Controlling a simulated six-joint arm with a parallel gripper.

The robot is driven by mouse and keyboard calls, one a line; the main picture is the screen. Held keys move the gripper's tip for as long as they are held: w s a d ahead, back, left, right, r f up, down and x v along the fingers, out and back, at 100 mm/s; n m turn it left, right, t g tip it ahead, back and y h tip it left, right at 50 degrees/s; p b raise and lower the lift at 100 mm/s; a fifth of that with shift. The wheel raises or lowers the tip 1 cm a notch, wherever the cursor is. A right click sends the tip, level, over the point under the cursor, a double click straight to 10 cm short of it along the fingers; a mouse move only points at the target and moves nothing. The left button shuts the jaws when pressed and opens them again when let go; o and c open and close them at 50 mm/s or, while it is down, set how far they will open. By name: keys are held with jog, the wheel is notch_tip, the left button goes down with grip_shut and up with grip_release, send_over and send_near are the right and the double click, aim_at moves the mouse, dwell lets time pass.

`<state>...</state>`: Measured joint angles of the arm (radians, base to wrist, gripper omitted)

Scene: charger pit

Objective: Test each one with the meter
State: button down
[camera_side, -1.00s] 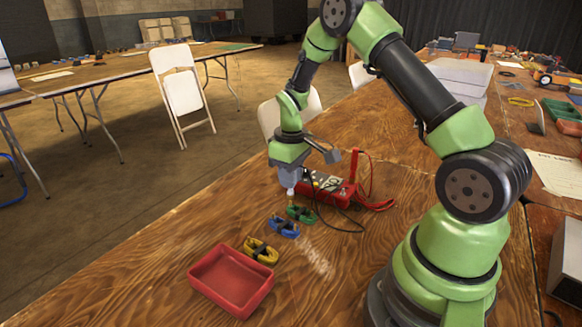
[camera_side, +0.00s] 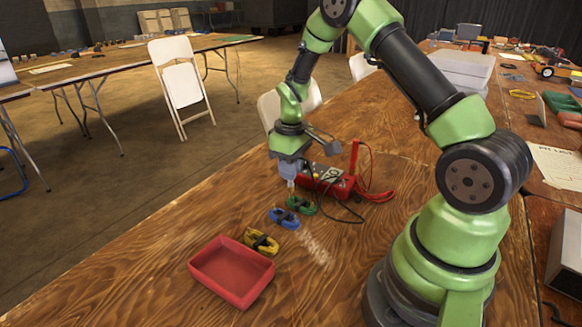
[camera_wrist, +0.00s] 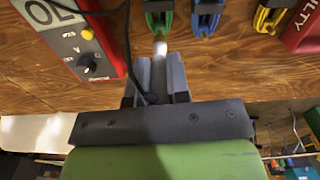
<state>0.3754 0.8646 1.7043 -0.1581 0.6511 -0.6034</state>
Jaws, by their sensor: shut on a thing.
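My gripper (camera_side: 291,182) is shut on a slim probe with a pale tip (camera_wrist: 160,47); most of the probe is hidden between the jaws. The tip points down, close beside the green piece (camera_side: 301,204). I cannot tell whether they touch. A blue piece (camera_side: 284,217) and a yellow piece (camera_side: 262,242) continue the row toward the front left. The wrist view shows the green (camera_wrist: 158,18), blue (camera_wrist: 205,17) and yellow (camera_wrist: 270,17) pieces along the top.
A black cable (camera_side: 335,217) loops on the table beside the meter. A red post (camera_side: 354,158) and red lead stand behind.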

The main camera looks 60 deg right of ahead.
jog(key=shift+f, duration=0.95)
dwell(1.3)
jog(key=c, duration=0.7)
grip_release()
jog(key=shift+r, duration=3.8)
